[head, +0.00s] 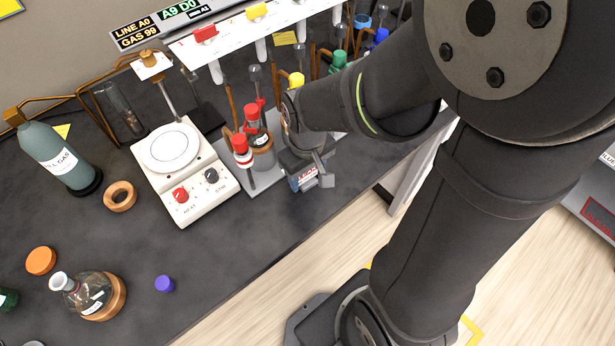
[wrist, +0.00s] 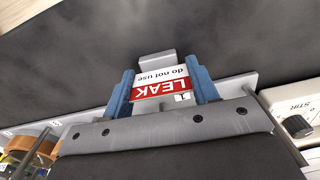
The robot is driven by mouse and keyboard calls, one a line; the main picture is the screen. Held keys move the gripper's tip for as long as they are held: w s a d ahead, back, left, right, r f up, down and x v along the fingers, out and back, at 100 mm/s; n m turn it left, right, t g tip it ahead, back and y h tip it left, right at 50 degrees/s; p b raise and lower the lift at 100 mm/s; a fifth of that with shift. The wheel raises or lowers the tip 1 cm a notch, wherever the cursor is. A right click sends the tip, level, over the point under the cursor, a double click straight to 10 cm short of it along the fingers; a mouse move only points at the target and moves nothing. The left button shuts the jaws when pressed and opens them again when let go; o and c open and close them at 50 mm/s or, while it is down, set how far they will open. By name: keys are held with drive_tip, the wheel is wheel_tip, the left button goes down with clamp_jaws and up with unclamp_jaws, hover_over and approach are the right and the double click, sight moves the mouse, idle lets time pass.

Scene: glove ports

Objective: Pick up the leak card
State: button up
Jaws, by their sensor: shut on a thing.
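The leak card (wrist: 161,84) is a small white card with a red band reading LEAK and the words "do not use", upside down in the wrist view. My gripper (wrist: 165,92) is shut on it, with one blue finger at each side. In the head view the card (head: 307,179) shows partly below my gripper (head: 309,172), near the front edge of the dark bench. A grey tab sticks out beyond the card in the wrist view. Whether the card touches the bench or the rack base is hard to tell.
A rack with red-capped and other coloured-capped tubes (head: 251,112) stands close to the left of and behind my gripper. A white hotplate (head: 187,170) is further left. The bench between is clear.

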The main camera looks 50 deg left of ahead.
drive_tip(key=shift+r, duration=0.15)
drive_tip(key=shift+r, duration=0.55)
wheel_tip(320, 180, up, 2)
drive_tip(key=shift+r, duration=0.2)
drive_tip(key=w+d+r, duration=0.7)
drive_tip(key=w+d, duration=0.2)
drive_tip(key=w, duration=0.3)
drive_tip(key=s+a+f, duration=0.1)
drive_tip(key=a+f, duration=0.1)
drive_tip(key=a, duration=0.1)
drive_tip(key=s+a+f, duration=0.2)
drive_tip(key=a, duration=0.1)
drive_tip(key=s+a+f, duration=0.2)
drive_tip(key=a, duration=0.2)
drive_tip(key=shift+s+f, duration=0.2)
drive_tip(key=shift+f, duration=2.1)
